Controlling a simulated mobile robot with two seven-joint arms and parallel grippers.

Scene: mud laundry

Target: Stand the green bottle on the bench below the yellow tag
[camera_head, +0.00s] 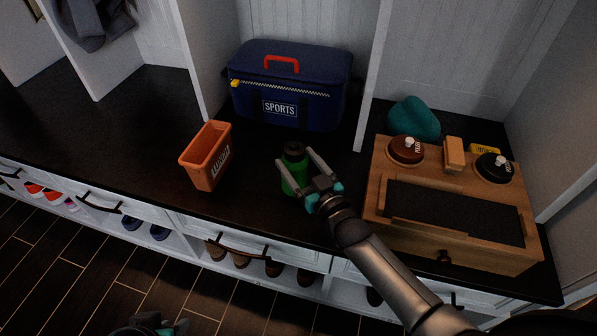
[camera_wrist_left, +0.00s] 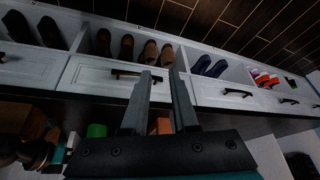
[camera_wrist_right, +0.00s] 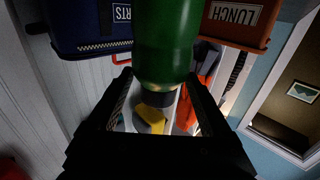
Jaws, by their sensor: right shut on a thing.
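The green bottle (camera_head: 291,181) with a dark cap is upright near the bench's front edge, between the lunch box and the wooden box. My right gripper (camera_head: 298,170) is shut on it around its upper part. The right wrist view shows the bottle (camera_wrist_right: 167,45) upside down between the fingers; whether its base touches the dark bench (camera_head: 100,120) is hard to tell. My left gripper (camera_head: 150,327) is low in front of the bench; its fingers (camera_wrist_left: 163,85) are apart and empty. A yellow piece (camera_wrist_right: 150,115) shows beyond the cap; I cannot tell whether it is the tag.
An orange lunch box (camera_head: 205,157) stands left of the bottle. A navy sports bag (camera_head: 290,85) is behind it. A wooden box (camera_head: 450,245) with brushes is at the right, with a teal item (camera_head: 415,118) behind it. White dividers (camera_head: 372,70) split the bench. The bench's left part is clear.

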